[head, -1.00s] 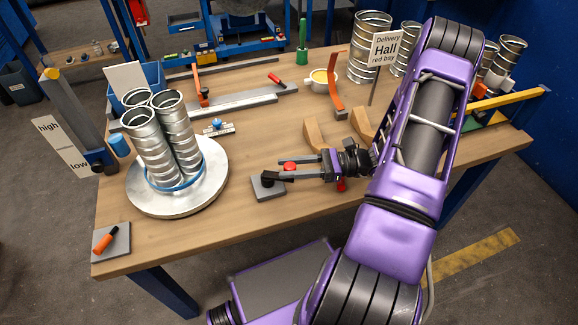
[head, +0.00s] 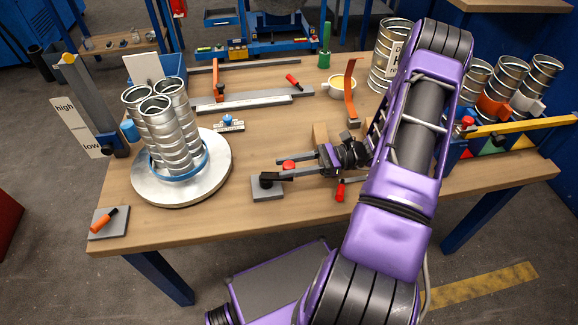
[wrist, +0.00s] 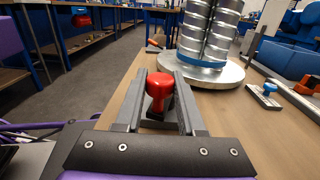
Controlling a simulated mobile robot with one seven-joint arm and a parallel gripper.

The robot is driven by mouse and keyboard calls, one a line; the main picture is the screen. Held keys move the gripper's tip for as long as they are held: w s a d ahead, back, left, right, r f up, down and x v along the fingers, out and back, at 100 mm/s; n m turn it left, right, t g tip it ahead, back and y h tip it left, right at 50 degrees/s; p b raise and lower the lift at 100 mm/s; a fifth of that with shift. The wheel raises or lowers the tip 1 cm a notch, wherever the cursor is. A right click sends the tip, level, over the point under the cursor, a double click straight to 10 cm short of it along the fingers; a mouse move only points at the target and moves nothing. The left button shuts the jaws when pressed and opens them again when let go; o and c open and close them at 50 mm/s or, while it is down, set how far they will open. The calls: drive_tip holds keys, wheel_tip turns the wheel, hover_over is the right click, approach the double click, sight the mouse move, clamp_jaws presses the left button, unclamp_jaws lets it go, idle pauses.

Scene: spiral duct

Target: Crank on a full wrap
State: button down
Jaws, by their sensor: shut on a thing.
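A bundle of three silver spiral ducts (head: 172,128) stands upright on a round silver turntable (head: 215,185) at the left of the table. A blue band (head: 187,169) circles the bundle near its foot. A small crank sits in front of the turntable, with a grey base plate (head: 266,193), a black hub (head: 267,180) and a red knob (head: 289,165). My gripper (head: 284,168) reaches in from the right and is shut on the knob. In the wrist view the red knob (wrist: 159,88) sits between both fingers. The fingers hide much of the crank arm.
A grey post (head: 92,103) with a high/low sign (head: 72,120) and a blue roll (head: 130,131) stands left of the turntable. An orange-handled tool (head: 104,220) lies at the front left corner. Several ducts (head: 507,75) stand at the right. The front table edge is mostly clear.

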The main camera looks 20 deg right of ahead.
drive_tip(key=shift+w+d, duration=0.1)
idle(0.3)
drive_tip(key=c, duration=0.5)
unclamp_jaws()
drive_tip(key=v, duration=1.2)
drive_tip(key=shift+w, duration=0.1)
